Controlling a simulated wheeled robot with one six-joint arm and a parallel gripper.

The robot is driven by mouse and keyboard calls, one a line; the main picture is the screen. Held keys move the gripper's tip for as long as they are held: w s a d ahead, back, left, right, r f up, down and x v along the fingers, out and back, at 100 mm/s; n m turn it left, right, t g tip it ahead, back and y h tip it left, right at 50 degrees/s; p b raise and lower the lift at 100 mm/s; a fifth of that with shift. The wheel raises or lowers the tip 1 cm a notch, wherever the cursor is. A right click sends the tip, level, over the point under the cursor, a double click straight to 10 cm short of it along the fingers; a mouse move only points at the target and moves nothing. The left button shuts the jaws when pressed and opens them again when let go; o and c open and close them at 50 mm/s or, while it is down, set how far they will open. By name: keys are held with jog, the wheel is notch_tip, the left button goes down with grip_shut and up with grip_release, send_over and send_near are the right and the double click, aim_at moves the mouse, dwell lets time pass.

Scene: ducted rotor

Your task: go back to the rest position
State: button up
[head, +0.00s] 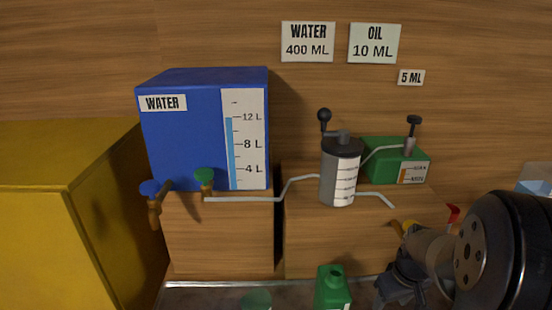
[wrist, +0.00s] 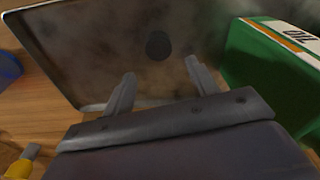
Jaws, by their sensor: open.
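My gripper (head: 398,285) is at the lower right in the head view, low over the front of the bench, to the right of a green bottle (head: 332,292). In the wrist view my gripper (wrist: 160,82) has its two grey fingers spread apart, with nothing between them. Beyond the fingers is a grey metal tray (wrist: 85,50) with a dark round spot. A green container with an OIL label (wrist: 255,55) is close by on the right in the wrist view, apart from the fingers.
A blue water tank (head: 190,125) with taps stands on a wooden block. A graduated cylinder (head: 341,170) and a green box (head: 380,155) stand on another. A yellow box (head: 50,240) is at left. Red (head: 453,213) and yellow handles (head: 407,227) show behind my arm. A green cup (head: 257,300) is low in front.

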notch_tip(320, 180, up, 12)
notch_tip(320, 180, up, 11)
jog(key=p, duration=0.7)
send_over(336, 271)
notch_tip(336, 271, down, 10)
jog(key=shift+s+f, duration=0.15)
jog(key=shift+f, duration=0.1)
notch_tip(336, 271, up, 3)
jog(key=shift+d+f, duration=0.1)
jog(key=shift+f, duration=0.1)
jog(key=shift+s+r, duration=0.1)
jog(key=shift+r, duration=0.4)
